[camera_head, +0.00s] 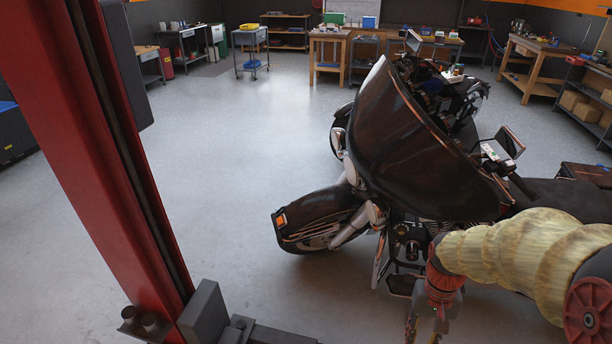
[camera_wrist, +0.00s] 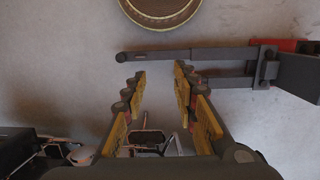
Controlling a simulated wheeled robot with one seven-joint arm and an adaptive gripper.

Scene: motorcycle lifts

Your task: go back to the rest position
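My gripper (camera_wrist: 159,73) is open in the wrist view. Its two yellow-padded fingers stand apart with nothing held between them. Bare grey floor shows past the fingertips. In the head view my gripper (camera_head: 432,325) hangs at the lower right, below the red joint and the tan-covered arm, in front of the motorcycle. Its fingers are partly cut off by the lower edge there. The rest position is not marked in either view.
A black motorcycle (camera_head: 410,150) with a large fairing fills the right of the head view, close to my arm. A red lift post (camera_head: 110,150) stands at left. A dark lift arm (camera_wrist: 190,53) crosses beyond my fingertips. Open floor (camera_head: 230,150) lies between post and motorcycle.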

